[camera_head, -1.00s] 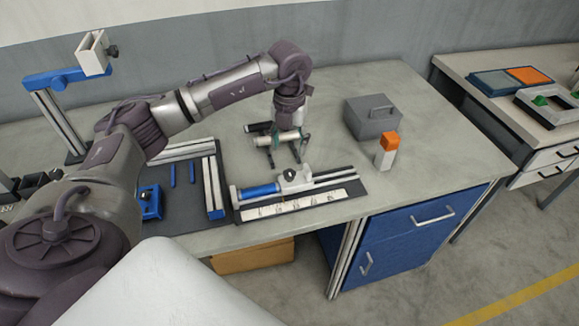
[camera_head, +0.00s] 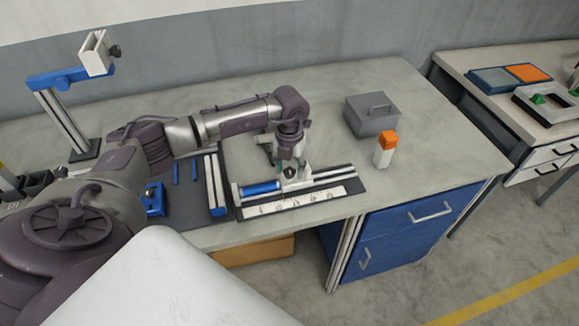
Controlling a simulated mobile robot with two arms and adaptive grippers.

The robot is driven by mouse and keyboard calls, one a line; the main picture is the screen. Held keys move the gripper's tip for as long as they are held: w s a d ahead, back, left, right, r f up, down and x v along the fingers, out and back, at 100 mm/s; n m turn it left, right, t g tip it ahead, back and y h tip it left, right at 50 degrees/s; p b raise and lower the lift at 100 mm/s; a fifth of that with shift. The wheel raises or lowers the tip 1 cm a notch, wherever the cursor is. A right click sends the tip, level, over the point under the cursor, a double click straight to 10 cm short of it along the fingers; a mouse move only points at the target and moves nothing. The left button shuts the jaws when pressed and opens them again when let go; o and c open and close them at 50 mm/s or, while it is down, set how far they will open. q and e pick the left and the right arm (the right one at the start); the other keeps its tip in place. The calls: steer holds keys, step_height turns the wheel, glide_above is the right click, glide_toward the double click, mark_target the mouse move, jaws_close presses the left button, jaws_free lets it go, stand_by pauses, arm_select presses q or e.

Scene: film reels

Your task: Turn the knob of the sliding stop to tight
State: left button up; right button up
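The sliding stop (camera_head: 299,181) is a light block on the rail fixture (camera_head: 330,183), right of a blue cylinder (camera_head: 260,188). Its dark knob (camera_head: 290,172) shows on its front face, just below my gripper. My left gripper (camera_head: 287,163) hangs over the stop, pointing down, with its fingers around or just behind the knob area. The fingers are small and partly merged with the stop, so their gap and any contact with the knob cannot be made out. My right gripper is not in view.
A blue bracket (camera_head: 154,199) and blue rods lie left. The worktable (camera_head: 435,150) is clear at the right.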

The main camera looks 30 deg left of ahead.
arm_select(q)
steer(key=c, duration=0.8)
